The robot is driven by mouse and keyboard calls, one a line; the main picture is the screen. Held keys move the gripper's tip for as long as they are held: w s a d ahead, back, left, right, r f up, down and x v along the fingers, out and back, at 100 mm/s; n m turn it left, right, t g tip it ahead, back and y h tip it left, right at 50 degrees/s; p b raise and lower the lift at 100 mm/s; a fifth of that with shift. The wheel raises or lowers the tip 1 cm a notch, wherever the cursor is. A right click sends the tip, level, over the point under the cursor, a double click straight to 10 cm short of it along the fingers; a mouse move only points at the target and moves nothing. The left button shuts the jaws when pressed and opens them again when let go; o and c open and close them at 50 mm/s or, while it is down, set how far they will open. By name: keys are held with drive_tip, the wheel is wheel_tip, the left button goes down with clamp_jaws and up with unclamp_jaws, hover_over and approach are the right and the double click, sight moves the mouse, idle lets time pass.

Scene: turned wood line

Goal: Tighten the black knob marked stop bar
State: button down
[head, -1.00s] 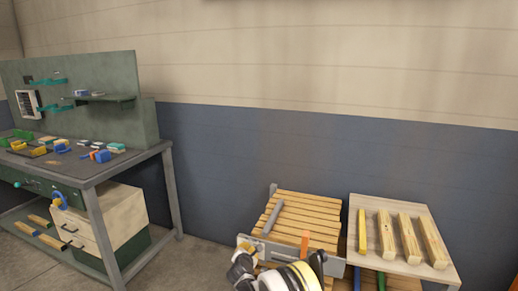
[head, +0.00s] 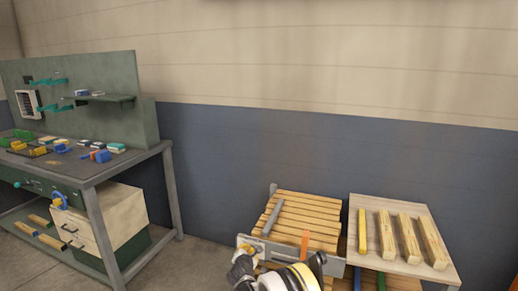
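My gripper (head: 242,268) is the dark shape at the bottom edge, at the left front corner of a slatted wooden table. My white, black and yellow arm runs from it to the lower right. A flat grey bar (head: 333,266) runs along the table's front edge, partly behind my arm. A small yellowish piece (head: 247,249) shows at the bar's left end, just above my gripper. I cannot make out a black knob or any stop bar marking. My fingertips are too small and dark to tell whether they are open or shut, or touching anything.
A grey rod (head: 272,218) lies on the slatted table (head: 316,212). An upright orange piece (head: 305,243) stands close to my arm. A side table (head: 384,256) to the right holds several wooden bars. A green workbench (head: 120,166) stands at left, with open floor between.

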drive_tip(key=shift+s+d+f, duration=0.15)
drive_tip(key=shift+d, duration=0.3)
drive_tip(key=shift+s+d+f, duration=0.1)
drive_tip(key=shift+d+f, duration=0.1)
drive_tip(key=shift+f, duration=0.05)
drive_tip(key=shift+d+f, duration=0.1)
drive_tip(key=shift+d, duration=0.05)
drive_tip(key=shift+d, duration=0.1)
idle(0.4)
drive_tip(key=s+a, duration=0.1)
drive_tip(key=s, duration=0.5)
drive_tip(key=shift+a+r, duration=0.25)
drive_tip(key=shift+a, duration=0.1)
